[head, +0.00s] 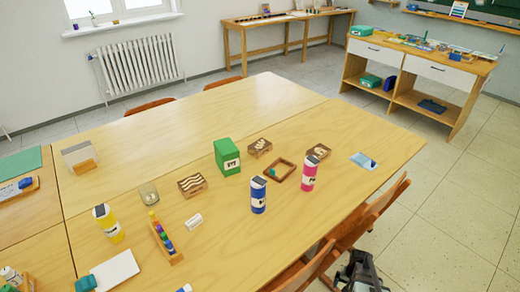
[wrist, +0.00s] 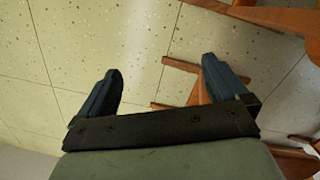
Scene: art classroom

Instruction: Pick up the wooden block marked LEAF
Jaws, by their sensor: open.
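Three brown wooden blocks with pale markings lie on the table. One block (head: 192,185) left of the green box has wavy lines. A second block (head: 260,147), behind and right of the box, has a mark too small to read surely. A third block (head: 318,152) has a curved pale mark, behind the pink bottle. I cannot tell for certain which is LEAF. My gripper (wrist: 162,68) is open and empty in the wrist view, over the floor and chair parts. A dark part of my arm shows at the head view's bottom edge, right of the table.
A green box (head: 227,156), blue bottle (head: 258,196), pink bottle (head: 309,174) and small wooden frame (head: 280,170) stand among the blocks. A wooden chair (head: 372,218) is against the table's right edge. The table (head: 225,105) is bare at the back.

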